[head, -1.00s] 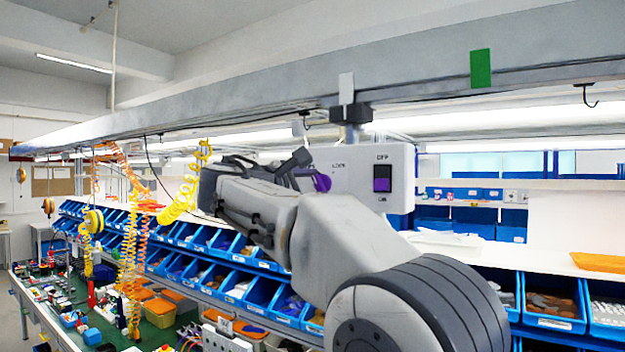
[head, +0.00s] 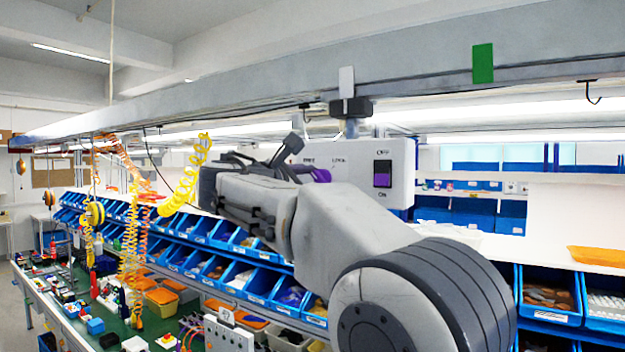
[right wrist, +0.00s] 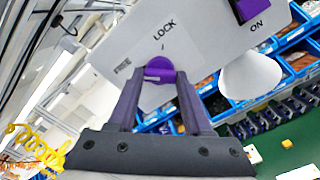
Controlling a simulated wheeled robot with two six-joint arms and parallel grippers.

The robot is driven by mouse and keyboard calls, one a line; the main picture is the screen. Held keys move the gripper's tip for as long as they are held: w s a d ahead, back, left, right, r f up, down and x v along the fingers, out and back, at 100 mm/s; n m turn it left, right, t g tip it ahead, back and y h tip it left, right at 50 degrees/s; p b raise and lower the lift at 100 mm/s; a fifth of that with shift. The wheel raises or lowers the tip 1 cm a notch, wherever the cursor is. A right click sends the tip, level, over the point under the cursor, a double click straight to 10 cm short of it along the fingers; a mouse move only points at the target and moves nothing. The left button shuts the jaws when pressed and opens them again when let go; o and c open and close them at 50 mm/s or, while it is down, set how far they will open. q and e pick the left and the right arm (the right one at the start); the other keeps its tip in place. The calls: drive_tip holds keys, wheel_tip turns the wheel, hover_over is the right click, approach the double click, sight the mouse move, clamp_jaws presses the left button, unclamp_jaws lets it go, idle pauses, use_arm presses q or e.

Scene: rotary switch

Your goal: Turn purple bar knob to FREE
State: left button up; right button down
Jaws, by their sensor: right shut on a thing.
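The purple bar knob (head: 321,175) is on the front of a white switch box (head: 402,160) hung below a grey beam. FREE and LOCK are printed above the knob in the head view. My right gripper (right wrist: 160,77) is shut on the knob (right wrist: 159,66), one finger on each side, in the right wrist view. There FREE is left of the knob and LOCK above it. The fingers hide much of the bar, so I cannot tell exactly where it points. My left gripper is not in view.
The same box has a dark purple OFF/ON rocker switch (head: 382,174) right of the knob. The grey beam (head: 230,105) runs above my right arm. Blue bins (head: 240,280) line the shelves behind and below. Coiled yellow hoses (head: 188,180) hang at left.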

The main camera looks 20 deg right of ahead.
drive_tip(key=shift+c, duration=1.6)
unclamp_jaws()
drive_tip(key=shift+f, duration=0.1)
drive_tip(key=b+v, duration=0.4)
drive_tip(key=v, duration=0.6)
drive_tip(key=shift+s+a+b, duration=0.2)
drive_tip(key=shift+a+b, duration=0.05)
drive_tip(key=shift+b, duration=0.05)
